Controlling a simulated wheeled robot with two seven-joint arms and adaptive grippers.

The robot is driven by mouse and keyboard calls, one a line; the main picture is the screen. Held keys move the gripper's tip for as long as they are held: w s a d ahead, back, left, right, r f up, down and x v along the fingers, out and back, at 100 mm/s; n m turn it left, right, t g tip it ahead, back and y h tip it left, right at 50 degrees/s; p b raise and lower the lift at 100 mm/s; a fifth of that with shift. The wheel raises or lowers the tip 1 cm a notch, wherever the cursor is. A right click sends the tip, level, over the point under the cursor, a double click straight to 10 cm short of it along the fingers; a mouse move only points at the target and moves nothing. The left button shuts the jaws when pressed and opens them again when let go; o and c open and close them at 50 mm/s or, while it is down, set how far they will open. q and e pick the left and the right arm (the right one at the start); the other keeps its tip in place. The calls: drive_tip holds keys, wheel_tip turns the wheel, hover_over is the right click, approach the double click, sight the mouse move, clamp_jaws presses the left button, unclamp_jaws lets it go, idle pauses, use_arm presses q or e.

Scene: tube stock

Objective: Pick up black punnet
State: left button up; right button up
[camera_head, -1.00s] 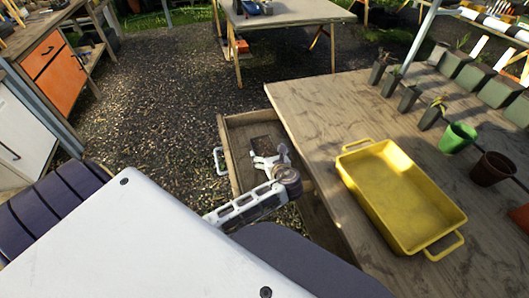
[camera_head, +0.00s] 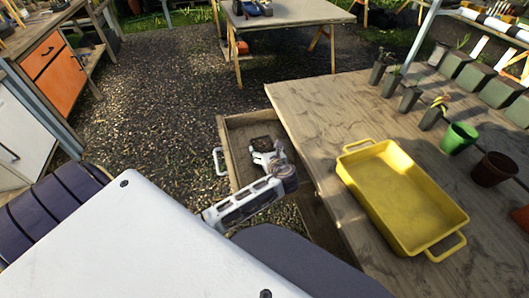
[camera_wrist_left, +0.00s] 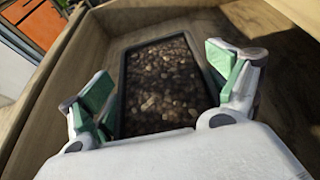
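The black punnet (camera_wrist_left: 161,85) is a dark rectangular tray filled with brown soil or pebbles. It lies in the open wooden drawer (camera_head: 240,121), and in the head view the punnet (camera_head: 263,143) shows as a small dark patch just beyond my left gripper (camera_head: 262,156). In the left wrist view my left gripper (camera_wrist_left: 160,84) is open. Its green-padded fingers are spread to either side of the punnet's near part, and the palm hides its near end. I cannot tell if the fingers touch it. My right gripper is not in view.
The drawer juts out from a wooden table with a white handle (camera_head: 219,161) on its left front. A yellow tray (camera_head: 395,190), a green pot (camera_head: 458,138) and a dark red pot (camera_head: 493,169) stand on the table. Gravel floor lies left of the drawer.

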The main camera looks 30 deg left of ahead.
sight(265, 150)
use_arm(q)
drive_tip(key=c, duration=0.7)
drive_tip(key=shift+o, duration=0.2)
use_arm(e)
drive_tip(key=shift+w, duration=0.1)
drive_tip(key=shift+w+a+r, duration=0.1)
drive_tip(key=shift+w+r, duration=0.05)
use_arm(q)
drive_tip(key=shift+r, duration=0.5)
wheel_tip(265, 150, up, 8)
drive_tip(key=shift+f+p, duration=0.1)
drive_tip(key=shift+p, duration=0.95)
drive_tip(key=shift+r, duration=0.65)
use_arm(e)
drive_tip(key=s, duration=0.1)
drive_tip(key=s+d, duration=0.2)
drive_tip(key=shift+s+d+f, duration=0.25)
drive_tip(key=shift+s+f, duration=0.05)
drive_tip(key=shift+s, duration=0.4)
